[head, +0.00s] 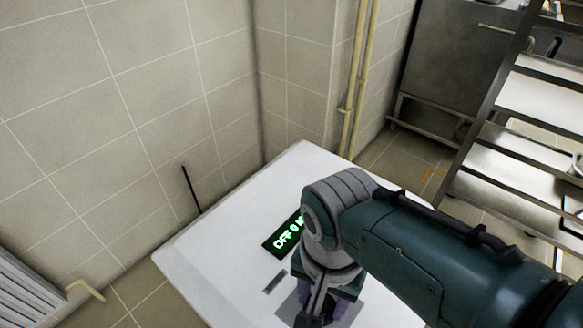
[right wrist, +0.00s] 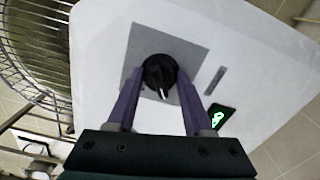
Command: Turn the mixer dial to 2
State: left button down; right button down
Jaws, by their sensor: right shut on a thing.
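The mixer's white top (head: 215,240) fills the lower middle of the head view and most of the right wrist view (right wrist: 265,50). The black dial (right wrist: 160,70) sits on a grey square plate (right wrist: 190,55). Its white pointer line faces the bottom of the right wrist view. My right gripper (right wrist: 161,76) is shut on the dial, one purple finger on each side. In the head view, my right gripper (head: 325,308) hides the dial. My left gripper is not in view.
A grey slot (head: 273,284) lies beside the dial plate. A wire guard (right wrist: 45,75) curves along the left of the right wrist view. A tiled wall (head: 130,100) and yellow pipes (head: 357,90) stand behind the mixer. A metal rack (head: 520,130) stands at right.

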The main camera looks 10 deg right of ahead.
jog(key=shift+m, duration=0.6)
jog(key=shift+c, duration=1.4)
grip_release()
notch_tip(320, 180, up, 9)
jog(key=p, duration=0.6)
jog(key=shift+r, duration=0.45)
